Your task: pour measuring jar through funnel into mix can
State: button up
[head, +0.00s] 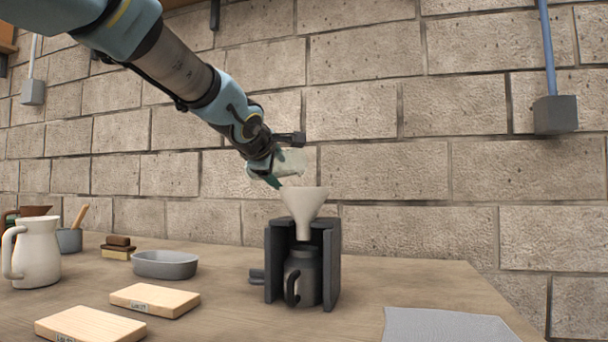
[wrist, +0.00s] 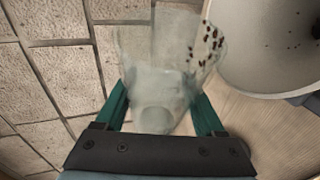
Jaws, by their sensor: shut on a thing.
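My gripper (wrist: 160,98) is shut on the clear measuring jar (wrist: 152,70), its green fingers on either side. In the head view the jar (head: 292,162) lies tipped well over, just above the funnel. Several dark bits show near the jar's mouth in the wrist view. The pale funnel (head: 304,202) sits upright in a dark stand, over the dark mix can (head: 304,276). The wrist view shows the funnel's wide bowl (wrist: 262,50) beside the jar mouth, with a few dark specks inside. The can's inside is hidden.
The dark stand (head: 330,262) walls the can on its sides and back. A white pitcher (head: 38,252), a grey oval dish (head: 165,264) and two wooden blocks (head: 155,298) stand to the left. A grey mat (head: 445,326) lies at front right. A block wall stands behind.

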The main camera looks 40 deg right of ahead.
jog(key=shift+w+n+g+p, duration=0.1)
jog(key=shift+n+g+p, duration=0.2)
jog(key=shift+p, duration=1.7)
jog(key=w+f+n+p, duration=0.1)
jog(key=p, duration=0.6)
jog(key=shift+a+f+g, duration=0.15)
jog(key=shift+g, duration=0.25)
jog(key=shift+p, duration=0.5)
jog(key=n+g+p, duration=0.1)
jog(key=p, duration=0.6)
